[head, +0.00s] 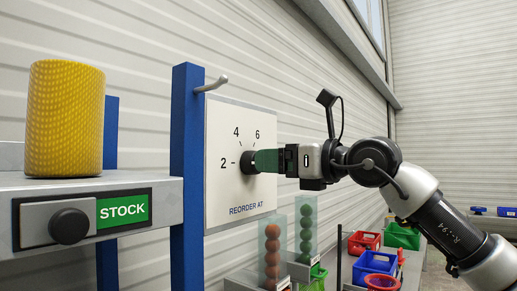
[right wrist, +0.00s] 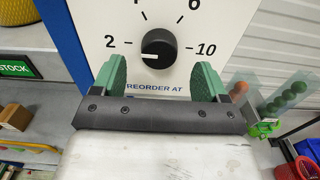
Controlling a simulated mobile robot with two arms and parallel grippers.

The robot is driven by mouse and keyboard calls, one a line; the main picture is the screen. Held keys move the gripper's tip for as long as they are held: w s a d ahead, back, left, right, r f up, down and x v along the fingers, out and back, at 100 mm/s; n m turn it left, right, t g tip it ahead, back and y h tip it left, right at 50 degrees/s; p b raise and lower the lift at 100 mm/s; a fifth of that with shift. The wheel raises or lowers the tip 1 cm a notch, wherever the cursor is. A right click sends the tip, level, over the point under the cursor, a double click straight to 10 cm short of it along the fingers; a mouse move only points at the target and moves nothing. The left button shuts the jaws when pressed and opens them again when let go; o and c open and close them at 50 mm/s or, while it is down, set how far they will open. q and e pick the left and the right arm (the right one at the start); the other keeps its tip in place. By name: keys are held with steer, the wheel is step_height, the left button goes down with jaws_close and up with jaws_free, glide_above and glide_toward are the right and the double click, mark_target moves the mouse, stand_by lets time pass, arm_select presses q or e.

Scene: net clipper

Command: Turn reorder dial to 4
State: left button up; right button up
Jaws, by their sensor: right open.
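The reorder dial is a round black knob (head: 247,162) on a white panel (head: 225,120) marked "REORDER AT". In the right wrist view the knob (right wrist: 160,44) carries a white pointer mark that points left, close to the 2 and slightly below its tick. The 2 and 10 show there, with the 4 and 6 partly cut off at the top. My right gripper (head: 265,161) faces the panel in front of the knob. Its green fingers (right wrist: 161,63) are open, one at each side below the knob, with gaps to it. My left gripper is out of view.
A blue post (head: 187,150) with a metal hook stands left of the panel. A shelf with a STOCK label (head: 123,210) and a yellow roll (head: 65,118) is further left. Below are clear tubes of balls (head: 272,250) and coloured bins (head: 375,262).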

mark_target(253, 163)
arm_select(q)
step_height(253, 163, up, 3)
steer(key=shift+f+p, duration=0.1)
steer(key=shift+p, duration=0.9)
arm_select(e)
steer(key=x, duration=0.5)
steer(key=c, duration=0.9)
steer(key=shift+f+m+b, duration=0.15)
steer(key=shift+m+b, duration=0.45)
steer(key=shift+b, duration=0.35)
steer(key=m+b, duration=0.3)
steer(key=shift+b, duration=0.35)
steer(key=m+b, duration=0.3)
steer(key=m, duration=0.1)
steer(key=shift+w+d+m, duration=0.1)
steer(key=shift+m, duration=0.2)
arm_select(q)
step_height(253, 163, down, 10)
steer(key=b, duration=0.1)
steer(key=shift+b, duration=0.35)
arm_select(e)
steer(key=shift+m, duration=1.5)
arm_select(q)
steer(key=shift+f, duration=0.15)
